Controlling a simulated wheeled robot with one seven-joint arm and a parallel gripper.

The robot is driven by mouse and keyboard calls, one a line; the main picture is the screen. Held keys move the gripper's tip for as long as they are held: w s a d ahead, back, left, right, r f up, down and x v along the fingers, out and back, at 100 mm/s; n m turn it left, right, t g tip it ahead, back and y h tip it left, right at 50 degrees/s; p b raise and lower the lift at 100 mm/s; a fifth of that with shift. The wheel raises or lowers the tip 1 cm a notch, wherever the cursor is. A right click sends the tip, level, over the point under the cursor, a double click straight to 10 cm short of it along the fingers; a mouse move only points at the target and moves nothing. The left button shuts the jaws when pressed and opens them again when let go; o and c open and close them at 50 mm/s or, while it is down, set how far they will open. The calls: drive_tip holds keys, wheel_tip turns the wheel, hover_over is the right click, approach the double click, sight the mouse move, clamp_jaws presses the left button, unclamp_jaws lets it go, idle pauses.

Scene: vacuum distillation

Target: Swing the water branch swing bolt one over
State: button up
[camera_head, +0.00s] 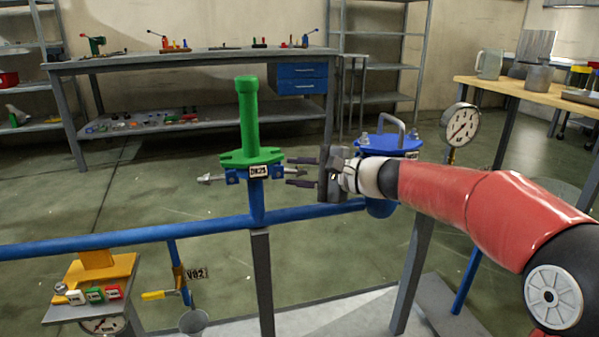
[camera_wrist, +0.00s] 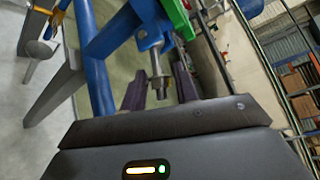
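A green vertical pipe (camera_head: 248,118) with a green flange (camera_head: 252,157) and a tag stands on a blue branch (camera_head: 257,200). One silver swing bolt (camera_head: 210,179) sticks out to the left, swung away from the flange. In the wrist view another silver swing bolt (camera_wrist: 158,72) with a nut sticks out from a blue lug (camera_wrist: 151,38) toward my gripper. My gripper (camera_head: 294,172) is right of the flange, with its two dark fingers apart. In the wrist view the bolt's end lies between the fingers (camera_wrist: 159,85), with gaps on both sides. Which bolt is number one cannot be told.
A blue horizontal pipe (camera_head: 130,236) runs below the branch. A blue-lidded vessel (camera_head: 388,146) with a handle and a pressure gauge (camera_head: 461,124) stand behind and beside my arm. A yellow-handled valve (camera_head: 160,294) hangs lower left.

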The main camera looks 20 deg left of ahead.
drive_tip(key=shift+c, duration=0.4)
clamp_jaws()
